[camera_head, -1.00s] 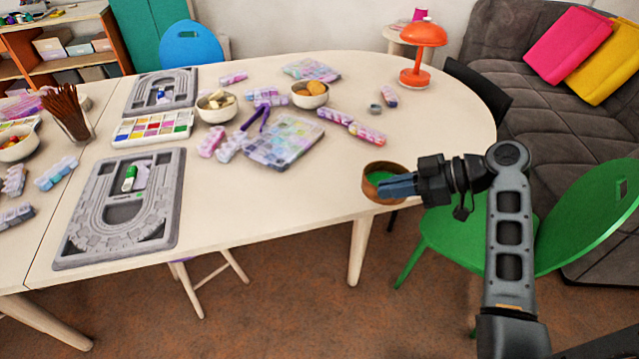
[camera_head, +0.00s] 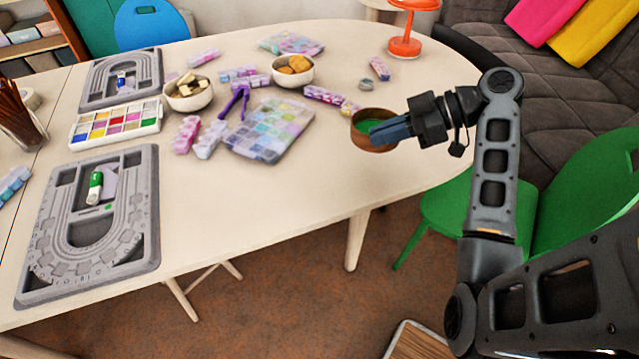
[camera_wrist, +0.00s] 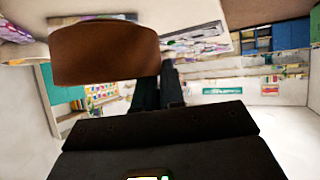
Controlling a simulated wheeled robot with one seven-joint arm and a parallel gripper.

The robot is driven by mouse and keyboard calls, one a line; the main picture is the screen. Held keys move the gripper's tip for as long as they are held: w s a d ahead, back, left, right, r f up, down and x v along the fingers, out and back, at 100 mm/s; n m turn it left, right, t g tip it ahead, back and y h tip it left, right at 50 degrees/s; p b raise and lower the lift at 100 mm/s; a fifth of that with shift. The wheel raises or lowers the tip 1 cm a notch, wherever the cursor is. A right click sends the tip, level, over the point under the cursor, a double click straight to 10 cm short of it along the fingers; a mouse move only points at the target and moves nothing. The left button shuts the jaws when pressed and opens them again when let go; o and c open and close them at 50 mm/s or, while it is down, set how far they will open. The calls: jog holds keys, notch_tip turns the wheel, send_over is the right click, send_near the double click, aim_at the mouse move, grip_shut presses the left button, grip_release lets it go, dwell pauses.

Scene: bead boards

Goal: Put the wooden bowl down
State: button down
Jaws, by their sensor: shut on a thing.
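The wooden bowl (camera_head: 376,143) is brown with green inside. In the head view it is at the right part of the table, near the front edge. My gripper (camera_head: 392,130) is shut on its right side. The wrist view shows the bowl's brown outer wall (camera_wrist: 105,55) large and close, with my dark gripper fingers (camera_wrist: 158,92) at its edge. The bowl looks about upright. I cannot tell whether its underside touches the table (camera_head: 300,185) or is held above it.
White bowls (camera_head: 188,95) (camera_head: 293,72), a bead box (camera_head: 268,130) and bead tubes stand left of the wooden bowl. Grey bead boards (camera_head: 90,225) lie further left. An orange lamp (camera_head: 405,46) is behind. A green chair (camera_head: 590,185) is at the right. The table's front middle is clear.

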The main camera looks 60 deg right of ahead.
jog(key=shift+a+f+n+b, duration=0.1)
jog(key=shift+n+b, duration=0.2)
jog(key=shift+b, duration=0.35)
jog(key=shift+w+a+f, duration=0.1)
jog(key=shift+w+a, duration=0.05)
jog(key=shift+a, duration=0.05)
jog(key=shift+w+a+f+p, duration=0.15)
jog(key=shift+w+a+f, duration=1.15)
jog(key=shift+f, duration=0.45)
jog(key=shift+w+a+f+p, duration=0.1)
jog(key=shift+w+a+f, duration=1.2)
jog(key=shift+f, duration=0.45)
jog(key=shift+w+a+f+p, duration=0.15)
jog(key=shift+w+a+f, duration=1.15)
jog(key=shift+f, duration=0.45)
jog(key=shift+w+d, duration=0.1)
jog(key=shift+f, duration=0.15)
jog(key=c, duration=1.2)
grip_release()
jog(key=shift+c, duration=0.2)
